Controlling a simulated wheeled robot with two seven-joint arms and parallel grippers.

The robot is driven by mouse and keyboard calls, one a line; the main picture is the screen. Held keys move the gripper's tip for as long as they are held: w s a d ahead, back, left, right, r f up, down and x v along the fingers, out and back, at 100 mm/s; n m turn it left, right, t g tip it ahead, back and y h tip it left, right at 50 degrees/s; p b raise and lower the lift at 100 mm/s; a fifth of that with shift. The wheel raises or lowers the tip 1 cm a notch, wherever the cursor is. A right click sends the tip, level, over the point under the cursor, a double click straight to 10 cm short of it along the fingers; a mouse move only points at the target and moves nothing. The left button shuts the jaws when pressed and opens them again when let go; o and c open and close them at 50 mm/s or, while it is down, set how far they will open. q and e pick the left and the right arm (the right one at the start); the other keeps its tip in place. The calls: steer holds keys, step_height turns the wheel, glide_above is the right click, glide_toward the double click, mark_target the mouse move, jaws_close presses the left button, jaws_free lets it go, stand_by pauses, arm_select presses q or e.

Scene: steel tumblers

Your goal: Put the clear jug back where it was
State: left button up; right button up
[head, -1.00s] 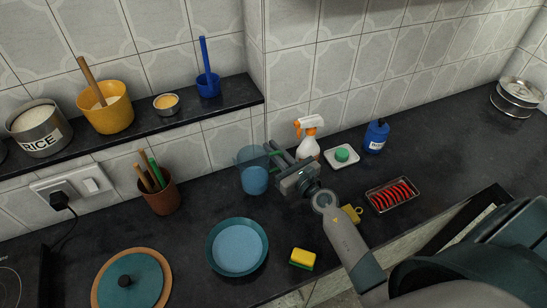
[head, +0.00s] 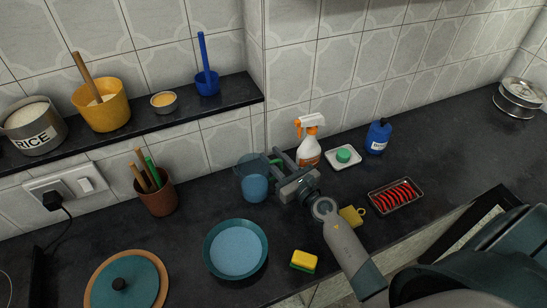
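The clear jug (head: 255,187), see-through with a bluish content, is upright behind the teal bowl. Its rim looks level; whether its base touches the counter I cannot tell. My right gripper (head: 274,166) reaches in from the right, its fingers around the jug's green handle side, and appears shut on it. The fingers partly hide the handle. My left gripper is not in view.
A spray bottle (head: 309,142) stands close behind my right gripper. A brown utensil pot (head: 157,197) stands left. Bare counter lies between pot and jug.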

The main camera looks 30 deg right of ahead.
steer(key=shift+r, duration=0.2)
steer(key=s, duration=0.3)
steer(key=s+d+b, duration=0.1)
steer(key=s, duration=0.3)
steer(key=s+b, duration=0.1)
steer(key=s, duration=0.3)
steer(key=shift+d+f, duration=0.2)
steer(key=shift+d, duration=0.15)
steer(key=shift+s+r, duration=0.15)
steer(key=shift+s, duration=0.3)
